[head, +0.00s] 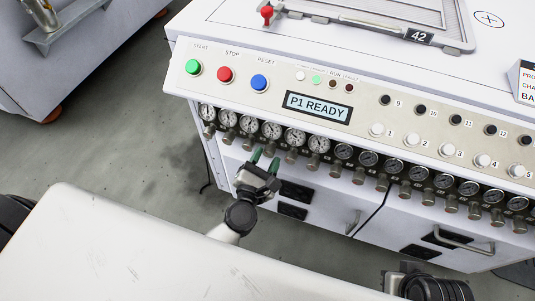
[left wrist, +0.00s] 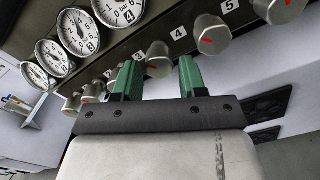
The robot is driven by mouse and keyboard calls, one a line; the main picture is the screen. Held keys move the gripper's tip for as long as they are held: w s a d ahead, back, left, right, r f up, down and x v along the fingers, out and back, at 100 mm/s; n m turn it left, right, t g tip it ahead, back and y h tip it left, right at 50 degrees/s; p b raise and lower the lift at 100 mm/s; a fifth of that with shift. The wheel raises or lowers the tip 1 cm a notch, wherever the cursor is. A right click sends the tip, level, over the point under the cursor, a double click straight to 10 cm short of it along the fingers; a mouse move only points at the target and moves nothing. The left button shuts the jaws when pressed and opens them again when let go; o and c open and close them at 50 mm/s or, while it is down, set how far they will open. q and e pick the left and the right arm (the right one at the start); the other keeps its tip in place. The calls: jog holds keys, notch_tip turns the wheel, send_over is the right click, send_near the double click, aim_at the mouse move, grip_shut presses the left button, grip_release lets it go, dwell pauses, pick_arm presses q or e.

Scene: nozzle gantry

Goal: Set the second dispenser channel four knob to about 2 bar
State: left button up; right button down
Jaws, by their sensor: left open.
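A row of round pressure gauges with knobs beneath runs along the machine's front. In the left wrist view, a gauge marked 4 (left wrist: 120,10) is at the top, its reading too small to tell. A silver knob (left wrist: 158,58) lies beyond and between my left gripper's (left wrist: 158,78) green fingers; contact is not visible. Labels 3 and 4 flank this knob. Another knob (left wrist: 212,36) with a red mark sits to its right. In the head view, my left gripper (head: 264,160) is open, just below the left group of knobs.
The front panel has green (head: 193,67), red (head: 225,74) and blue (head: 259,83) buttons and a display (head: 317,107) reading P1 READY. Cabinet doors with a handle (head: 353,222) lie below the gauges. A pale surface fills the lower left foreground.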

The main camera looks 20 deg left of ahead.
pick_arm(q)
jog(key=s, duration=0.9)
jog(key=shift+s+a+b, duration=0.15)
jog(key=shift+b, duration=0.25)
